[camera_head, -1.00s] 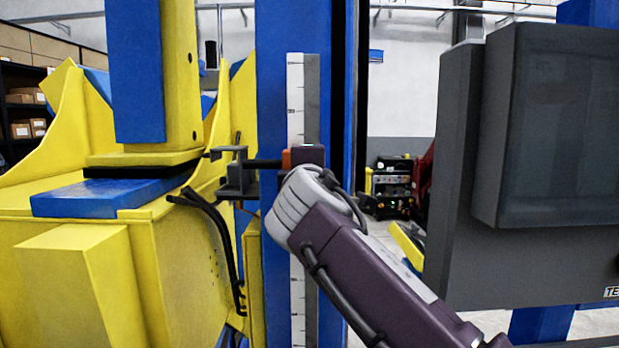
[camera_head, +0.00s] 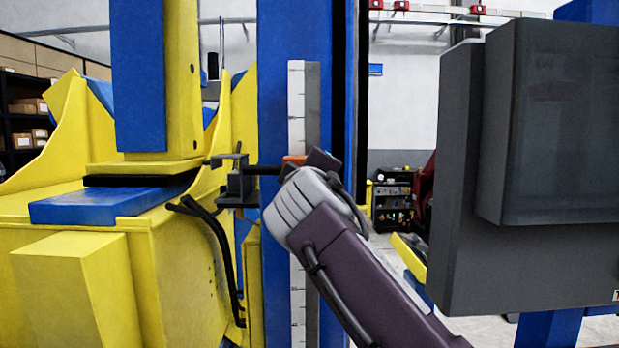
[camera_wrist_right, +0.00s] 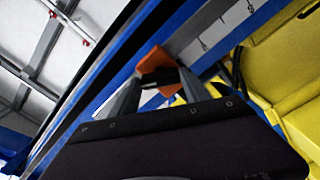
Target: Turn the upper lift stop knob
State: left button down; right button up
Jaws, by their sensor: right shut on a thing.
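The upper lift stop knob (camera_head: 293,160) is orange and sits in front of the white scale strip on the blue column. It is partly hidden behind my right gripper (camera_head: 318,163), which is shut on it. In the right wrist view the orange knob (camera_wrist_right: 154,60) shows between the fingers (camera_wrist_right: 157,84) of that gripper. A dark rod (camera_head: 265,170) runs from the knob left to a grey bracket (camera_head: 236,180). My purple and grey right arm comes in from the lower right. My left gripper is not in view.
The blue column (camera_head: 282,40) carries the scale strip (camera_head: 297,95). The yellow positioner body (camera_head: 75,255) fills the left side. A large dark grey cabinet (camera_head: 460,180) stands at the right, close to my right arm.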

jog(key=shift+s+r, duration=0.1)
jog(key=shift+r, duration=0.3)
jog(key=o, duration=1.4)
jog(key=shift+w+f, duration=0.3)
jog(key=shift+w, duration=0.05)
jog(key=s+b, duration=0.3)
jog(key=s, duration=0.6)
jog(key=shift+b, duration=0.3)
